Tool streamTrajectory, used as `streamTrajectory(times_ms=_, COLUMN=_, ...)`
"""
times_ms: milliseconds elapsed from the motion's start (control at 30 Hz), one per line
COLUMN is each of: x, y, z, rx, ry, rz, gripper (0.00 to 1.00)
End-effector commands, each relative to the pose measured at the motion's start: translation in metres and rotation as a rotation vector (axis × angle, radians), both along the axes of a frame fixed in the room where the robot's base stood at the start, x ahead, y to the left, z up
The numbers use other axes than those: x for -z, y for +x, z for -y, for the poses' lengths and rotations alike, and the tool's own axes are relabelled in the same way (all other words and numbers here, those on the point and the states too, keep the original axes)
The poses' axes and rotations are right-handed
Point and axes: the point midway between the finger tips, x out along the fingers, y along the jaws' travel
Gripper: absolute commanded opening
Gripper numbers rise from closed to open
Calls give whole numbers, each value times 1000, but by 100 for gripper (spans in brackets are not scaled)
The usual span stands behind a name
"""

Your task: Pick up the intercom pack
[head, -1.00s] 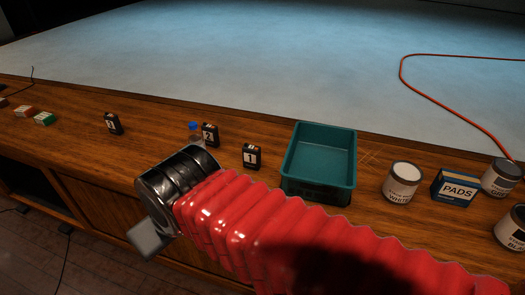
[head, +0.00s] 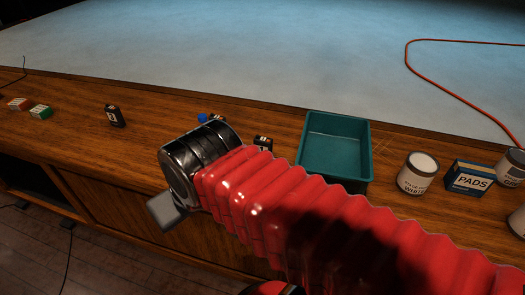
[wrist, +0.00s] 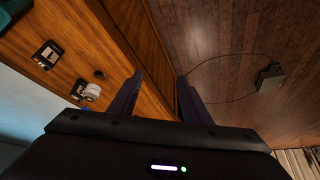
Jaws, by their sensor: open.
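Small black packs with pale labels stand on the wooden desk (head: 75,135). One pack (head: 115,116) stands alone left of my gripper (head: 167,210). Another pack (head: 263,143) is partly hidden by my red arm, and a third (head: 217,118) shows only its top behind my wrist. I cannot tell which is the intercom pack. In the wrist view, two packs, one (wrist: 45,53) and another (wrist: 79,89), lie left of my gripper (wrist: 158,78). Its fingers are apart, with nothing between them, over the desk's front edge.
A teal bin (head: 335,150), a white paint can (head: 418,174) and a PADS box (head: 469,178) stand to the right. A dark box (wrist: 270,78) with a cable lies on the floor.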

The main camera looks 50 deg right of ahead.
Motion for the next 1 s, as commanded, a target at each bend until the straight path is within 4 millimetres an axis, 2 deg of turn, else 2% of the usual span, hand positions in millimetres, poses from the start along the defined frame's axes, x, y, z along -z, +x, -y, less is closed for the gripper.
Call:
streamTrajectory(times_ms=167, x=0, y=14, z=14, rx=119, ry=71, rz=-38, gripper=48)
streamTrajectory(times_ms=567, x=6, y=74, z=66, rx=610, ry=377, rz=-162, gripper=48)
streamTrajectory(times_ms=767, x=15, y=104, z=105, rx=865, ry=540, rz=-212, gripper=48)
streamTrajectory(times_ms=1000, x=32, y=135, z=163, rx=1170, ry=744, rz=-260, gripper=48)
